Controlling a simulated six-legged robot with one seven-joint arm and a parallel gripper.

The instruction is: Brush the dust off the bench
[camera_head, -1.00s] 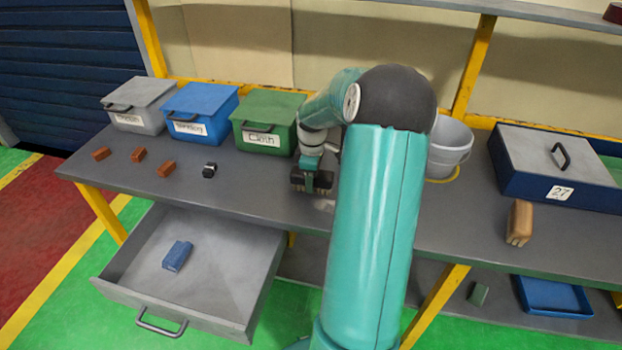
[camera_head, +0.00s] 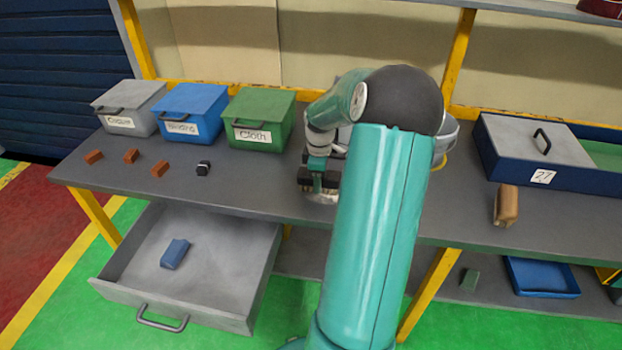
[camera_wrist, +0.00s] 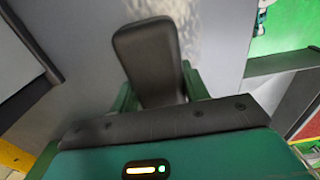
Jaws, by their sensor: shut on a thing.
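My gripper (camera_head: 318,178) is at the middle of the bench (camera_head: 245,185), low over its top, partly hidden by my arm. It is shut on a dark block-like thing that looks like a brush; its dark top (camera_wrist: 148,60) fills the space between the fingers in the wrist view. Its underside and any contact with the bench cannot be made out. A pale dust patch (camera_head: 322,198) lies on the bench at the gripper's front side. Pale speckled dust (camera_wrist: 195,25) also shows beyond the held thing in the wrist view.
Grey, blue and green lidded bins (camera_head: 260,118) stand along the back left. Several small brown blocks (camera_head: 131,156) and a black piece (camera_head: 203,168) lie before them. A tan block (camera_head: 507,205) and a navy box (camera_head: 545,160) are at right. An open drawer (camera_head: 200,275) juts out below.

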